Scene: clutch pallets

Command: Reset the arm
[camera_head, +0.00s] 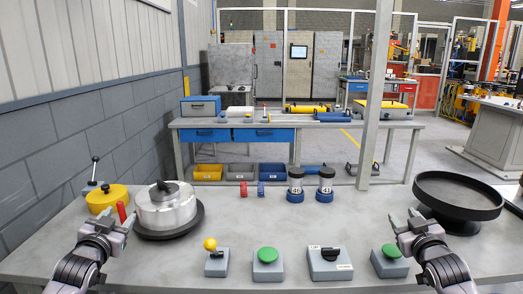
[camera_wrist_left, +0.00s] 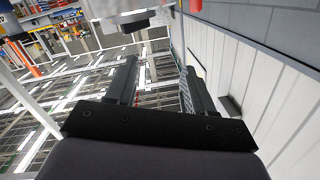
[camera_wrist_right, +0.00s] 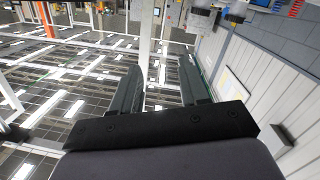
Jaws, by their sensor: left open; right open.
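My left gripper (camera_head: 118,222) is in the head view at the left, above the near part of the grey table, just left of and in front of a silver cylindrical part. In the left wrist view its two fingers (camera_wrist_left: 158,85) are apart with nothing between them. My right gripper (camera_head: 407,222) is in the head view at the right, left of a black round tray. In the right wrist view its fingers (camera_wrist_right: 160,80) are apart and empty. Both wrist cameras look up at the ceiling and walls.
On the table (camera_head: 240,215) stand the silver part (camera_head: 166,212), a yellow part (camera_head: 105,198), a black round tray (camera_head: 458,200), a yellow-knobbed box (camera_head: 217,263), green-button boxes (camera_head: 267,270) (camera_head: 390,265) and a switch box (camera_head: 330,268). A post (camera_head: 375,95) rises behind. The table's middle is clear.

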